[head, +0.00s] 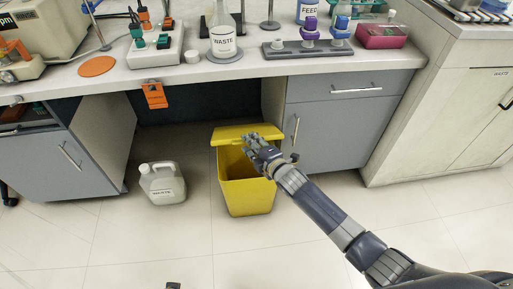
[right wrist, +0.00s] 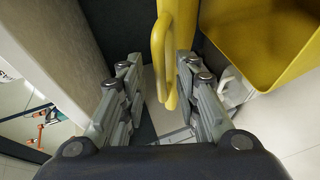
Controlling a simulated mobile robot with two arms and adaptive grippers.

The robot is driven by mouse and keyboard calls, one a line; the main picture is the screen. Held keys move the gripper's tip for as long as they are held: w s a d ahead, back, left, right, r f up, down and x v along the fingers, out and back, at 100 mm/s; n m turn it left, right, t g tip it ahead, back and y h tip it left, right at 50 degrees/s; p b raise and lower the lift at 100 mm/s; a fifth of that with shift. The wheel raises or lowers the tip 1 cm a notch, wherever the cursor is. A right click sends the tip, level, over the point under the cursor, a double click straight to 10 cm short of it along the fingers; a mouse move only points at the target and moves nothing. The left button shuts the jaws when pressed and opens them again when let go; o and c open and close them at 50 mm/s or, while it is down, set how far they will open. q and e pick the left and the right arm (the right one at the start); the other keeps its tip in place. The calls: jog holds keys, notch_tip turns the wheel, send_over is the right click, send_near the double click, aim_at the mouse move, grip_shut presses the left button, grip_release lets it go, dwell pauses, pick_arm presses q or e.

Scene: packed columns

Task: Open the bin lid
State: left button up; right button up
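The yellow bin (head: 248,198) stands on the floor under the bench. Its lid (head: 240,133) is raised at the back, and the bin's opening shows below it. My right gripper (head: 258,150) is at the lid's right part, above the opening, and hides some of both. In the right wrist view its fingers (right wrist: 162,100) are apart. A yellow loop handle (right wrist: 159,48) lies between them, with room on both sides. The bin's open inside (right wrist: 255,40) shows at upper right in that view.
A white jug (head: 163,185) stands on the floor left of the bin. A grey cabinet (head: 335,135) stands close on the bin's right. The bench top (head: 215,72) with lab items is above. The floor in front is clear.

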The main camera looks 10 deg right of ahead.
jog(key=v, duration=1.2)
jog(key=shift+w, duration=0.1)
